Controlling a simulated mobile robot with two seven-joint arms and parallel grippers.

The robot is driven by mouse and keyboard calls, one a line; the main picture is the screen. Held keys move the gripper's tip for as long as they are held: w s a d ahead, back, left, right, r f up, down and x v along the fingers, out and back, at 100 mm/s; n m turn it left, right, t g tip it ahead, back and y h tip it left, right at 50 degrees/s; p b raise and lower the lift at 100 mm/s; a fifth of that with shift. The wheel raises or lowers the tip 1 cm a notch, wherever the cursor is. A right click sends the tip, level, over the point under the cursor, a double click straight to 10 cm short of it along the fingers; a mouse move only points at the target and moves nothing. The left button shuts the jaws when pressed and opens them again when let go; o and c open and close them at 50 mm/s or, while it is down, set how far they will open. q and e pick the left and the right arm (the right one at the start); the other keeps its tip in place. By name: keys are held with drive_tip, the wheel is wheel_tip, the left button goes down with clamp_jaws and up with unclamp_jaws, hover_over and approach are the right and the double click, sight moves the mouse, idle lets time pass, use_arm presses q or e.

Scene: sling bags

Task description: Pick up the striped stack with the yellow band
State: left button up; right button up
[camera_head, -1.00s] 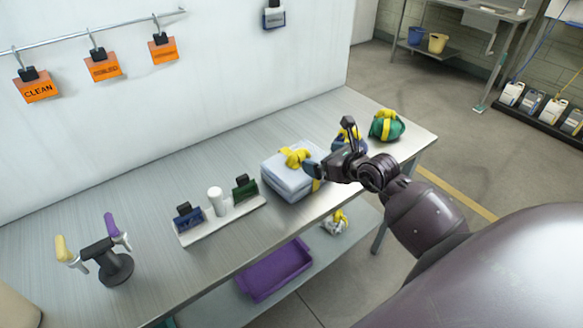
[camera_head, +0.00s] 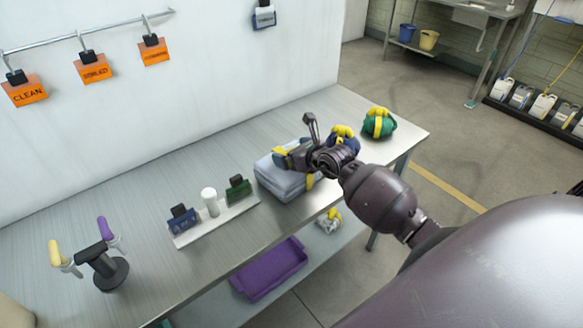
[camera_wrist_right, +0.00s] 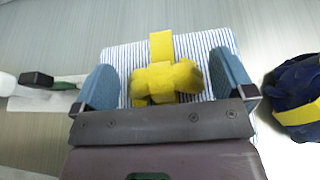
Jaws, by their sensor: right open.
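The striped stack (camera_head: 285,184) is a folded, pale blue and white pile on the metal table. Its yellow band (camera_wrist_right: 162,47) runs over the top and ends in a yellow knot (camera_wrist_right: 166,82) in the right wrist view. My right gripper (camera_head: 281,157) is above the stack. In the right wrist view my right gripper (camera_wrist_right: 168,85) is open, with one blue-padded finger on each side of the knot and nothing held. The arm hides part of the stack in the head view. My left gripper is not in view.
A navy bundle with a yellow band (camera_head: 346,141) sits just right of the stack, and a green one (camera_head: 379,124) stands beyond it. A white tray (camera_head: 224,222) with clips and a white cylinder lies left. A purple bin (camera_head: 268,270) is on the lower shelf.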

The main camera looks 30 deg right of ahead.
drive_tip(key=shift+w+f, duration=0.1)
drive_tip(key=shift+w, duration=0.15)
drive_tip(key=c, duration=1.5)
